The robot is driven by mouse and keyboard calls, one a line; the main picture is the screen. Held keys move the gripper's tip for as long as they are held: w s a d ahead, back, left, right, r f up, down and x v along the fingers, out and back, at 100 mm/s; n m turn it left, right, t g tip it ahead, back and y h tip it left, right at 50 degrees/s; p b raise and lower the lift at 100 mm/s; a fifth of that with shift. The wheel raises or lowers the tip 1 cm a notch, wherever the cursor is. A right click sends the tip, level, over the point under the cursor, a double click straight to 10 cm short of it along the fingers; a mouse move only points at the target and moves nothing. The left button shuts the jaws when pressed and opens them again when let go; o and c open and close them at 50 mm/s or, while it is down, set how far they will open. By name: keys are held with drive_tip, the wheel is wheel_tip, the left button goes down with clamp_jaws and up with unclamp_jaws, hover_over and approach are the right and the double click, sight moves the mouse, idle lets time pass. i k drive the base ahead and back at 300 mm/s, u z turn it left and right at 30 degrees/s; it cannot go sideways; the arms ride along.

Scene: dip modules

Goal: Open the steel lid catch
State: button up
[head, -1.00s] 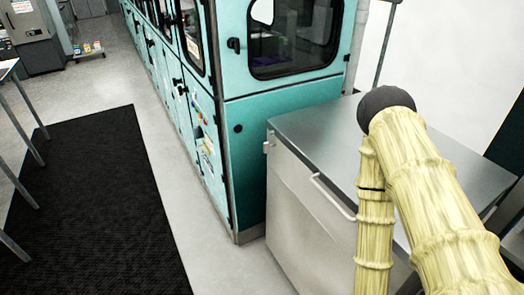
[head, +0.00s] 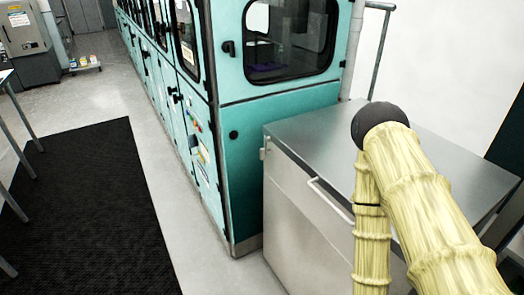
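A steel chest (head: 295,215) with a flat steel lid (head: 310,130) stands at the right in the head view. A small metal fitting (head: 265,148) sits at the upper left corner of its front, by the lid edge. It may be the lid catch, but it is too small to tell its state. A pale bar handle (head: 328,198) runs along the chest front, and the lid looks closed. My arm, in a yellow sleeve, crosses in front of the chest's right part and hides some of it. My gripper is not in view.
A teal machine (head: 275,165) with dark windows stands against the chest's left side. A black mat (head: 80,205) lies on the floor at left, beside table legs (head: 22,115). Pale floor (head: 185,225) lies clear between mat and machine. A rail post (head: 379,50) stands behind the chest.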

sight(263, 152)
drive_tip(key=u, duration=0.05)
drive_tip(key=k, duration=0.55)
drive_tip(key=u, duration=0.45)
drive_tip(key=i, duration=1.2)
drive_tip(key=u, duration=0.35)
